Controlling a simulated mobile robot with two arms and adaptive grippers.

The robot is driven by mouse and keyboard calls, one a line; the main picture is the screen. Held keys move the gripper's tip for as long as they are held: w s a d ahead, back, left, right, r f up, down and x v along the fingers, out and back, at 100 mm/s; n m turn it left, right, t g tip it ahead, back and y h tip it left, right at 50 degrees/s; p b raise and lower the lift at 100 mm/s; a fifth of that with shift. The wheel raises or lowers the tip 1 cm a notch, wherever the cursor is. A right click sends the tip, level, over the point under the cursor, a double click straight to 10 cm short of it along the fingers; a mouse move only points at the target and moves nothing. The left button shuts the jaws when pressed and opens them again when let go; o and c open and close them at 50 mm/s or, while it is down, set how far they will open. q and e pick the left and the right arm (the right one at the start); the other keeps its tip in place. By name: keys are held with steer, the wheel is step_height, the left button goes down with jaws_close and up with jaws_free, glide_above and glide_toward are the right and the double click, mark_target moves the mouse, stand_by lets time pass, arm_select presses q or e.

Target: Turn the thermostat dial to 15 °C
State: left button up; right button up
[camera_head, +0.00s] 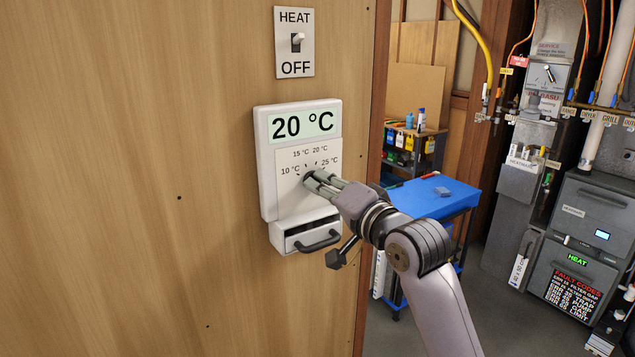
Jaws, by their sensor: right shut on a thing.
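The white thermostat (264,165) hangs on the wooden wall left of the picture's middle. Its display (303,124) reads 20 °C. Below the display are dial marks from 10 °C to 25 °C. My right gripper (313,182) reaches in from the lower right and is shut on the dial at the thermostat's face. The fingers hide most of the dial, so its pointer direction cannot be read. My left gripper is not in view.
A HEAT/OFF switch plate (294,41) is above the thermostat. A drawer-like part with a dark handle (318,242) is below the dial, close under my gripper. Right of the wall edge stand a blue-topped table (432,197) and a grey furnace (590,225).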

jaws_close()
steer(key=shift+n+p, duration=0.65)
steer(key=shift+n, duration=1.65)
